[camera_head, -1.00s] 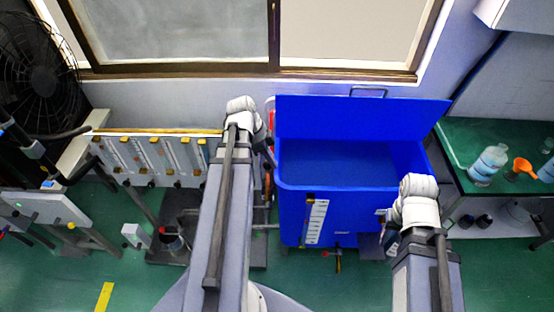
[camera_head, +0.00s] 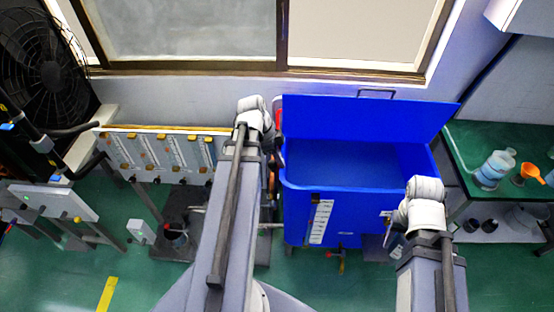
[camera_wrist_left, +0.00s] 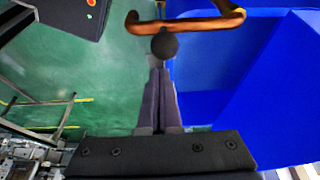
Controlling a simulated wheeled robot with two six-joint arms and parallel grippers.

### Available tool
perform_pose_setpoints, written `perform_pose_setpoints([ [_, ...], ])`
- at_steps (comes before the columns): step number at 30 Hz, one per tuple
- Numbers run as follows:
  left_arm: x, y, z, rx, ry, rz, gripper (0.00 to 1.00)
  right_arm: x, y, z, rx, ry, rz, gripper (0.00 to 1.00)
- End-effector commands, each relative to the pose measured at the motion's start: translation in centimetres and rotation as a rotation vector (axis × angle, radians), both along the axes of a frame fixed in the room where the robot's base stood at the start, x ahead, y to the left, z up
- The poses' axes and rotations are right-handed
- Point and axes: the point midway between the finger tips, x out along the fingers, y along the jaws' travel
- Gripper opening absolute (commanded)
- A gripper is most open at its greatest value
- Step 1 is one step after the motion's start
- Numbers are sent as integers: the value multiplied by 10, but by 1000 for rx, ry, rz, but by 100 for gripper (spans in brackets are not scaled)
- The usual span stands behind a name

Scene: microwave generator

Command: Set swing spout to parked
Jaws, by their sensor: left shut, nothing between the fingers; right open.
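The swing spout looks like a bent copper-brown pipe (camera_wrist_left: 190,24) at the top of the left wrist view, in front of the blue tank. A dark round knob (camera_wrist_left: 164,44) hangs at its near side. My left gripper (camera_wrist_left: 160,66) is shut and empty, its fingertips just short of the knob or against it; I cannot tell which. In the head view the spout (camera_head: 271,182) is mostly hidden by my left arm, and my left gripper is hard to make out there. My right gripper (camera_head: 393,234) is open and empty by the tank's right front.
The open blue tank (camera_head: 350,205) stands at centre, its lid raised. A panel with gauges (camera_head: 160,155) is left of my left arm. A green-topped bench (camera_head: 468,150) with a bottle (camera_head: 495,168) and an orange funnel (camera_head: 528,173) is at right. A fan (camera_head: 45,70) stands far left.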

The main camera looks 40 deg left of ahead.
Motion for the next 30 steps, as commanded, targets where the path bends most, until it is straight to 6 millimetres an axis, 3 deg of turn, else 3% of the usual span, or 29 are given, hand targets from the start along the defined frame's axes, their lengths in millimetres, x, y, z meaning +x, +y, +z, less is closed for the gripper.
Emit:
perform_pose_setpoints([
  [5,9,-27,7,0,0,-3,0,0,0,7,0,0,0,50],
  [21,0,3,92,-1,1,3,0,0,0,92,2,-1,-11,50],
  [30,-3,8,100,0,1,2,0,0,0,99,2,-1,-15,50],
])
